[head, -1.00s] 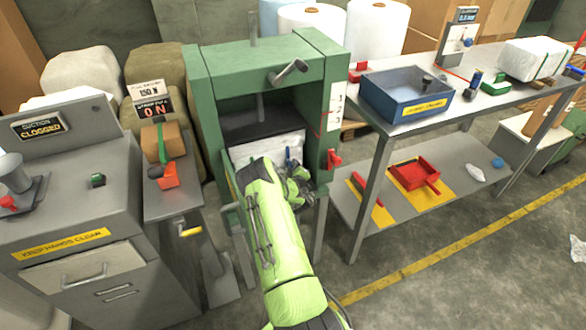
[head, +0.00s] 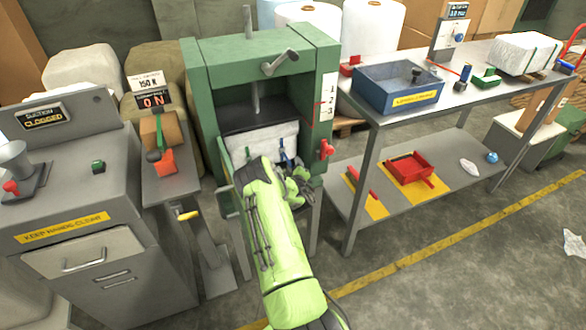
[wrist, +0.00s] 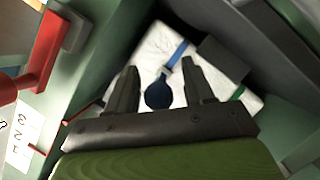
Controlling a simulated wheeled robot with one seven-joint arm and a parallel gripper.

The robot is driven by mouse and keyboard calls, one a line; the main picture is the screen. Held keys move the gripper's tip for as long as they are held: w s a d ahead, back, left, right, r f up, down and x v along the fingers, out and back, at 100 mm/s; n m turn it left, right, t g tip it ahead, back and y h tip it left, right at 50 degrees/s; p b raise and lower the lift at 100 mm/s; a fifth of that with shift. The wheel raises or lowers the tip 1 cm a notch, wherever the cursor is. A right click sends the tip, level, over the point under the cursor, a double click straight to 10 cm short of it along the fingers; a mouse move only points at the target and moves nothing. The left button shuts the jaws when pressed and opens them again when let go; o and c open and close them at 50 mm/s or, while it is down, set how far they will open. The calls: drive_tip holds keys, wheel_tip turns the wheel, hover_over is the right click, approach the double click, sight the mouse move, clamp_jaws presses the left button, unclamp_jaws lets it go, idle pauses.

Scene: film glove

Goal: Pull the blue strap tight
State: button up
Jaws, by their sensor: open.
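The blue strap (wrist: 178,53) runs over the white bale (wrist: 152,45) inside the green press. Its dark blue rounded end (wrist: 158,94) hangs between the two fingers of my gripper (wrist: 160,65) in the wrist view. My gripper is open, with a gap on each side of the strap end. In the head view my gripper (head: 298,181) is at the front of the press (head: 205,100), just below the blue strap (head: 283,151) on the bale (head: 268,138). My arm hides the lower bale front. A green strap (wrist: 237,95) lies to the right in the wrist view.
A red lever (head: 326,149) projects from the press's right post. A steel bench (head: 440,105) with a blue tray stands at right. The floor in front is open.

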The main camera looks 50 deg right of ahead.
drive_tip(key=p+v, duration=0.1)
drive_tip(key=v, duration=1.4)
drive_tip(key=shift+s+a, duration=0.25)
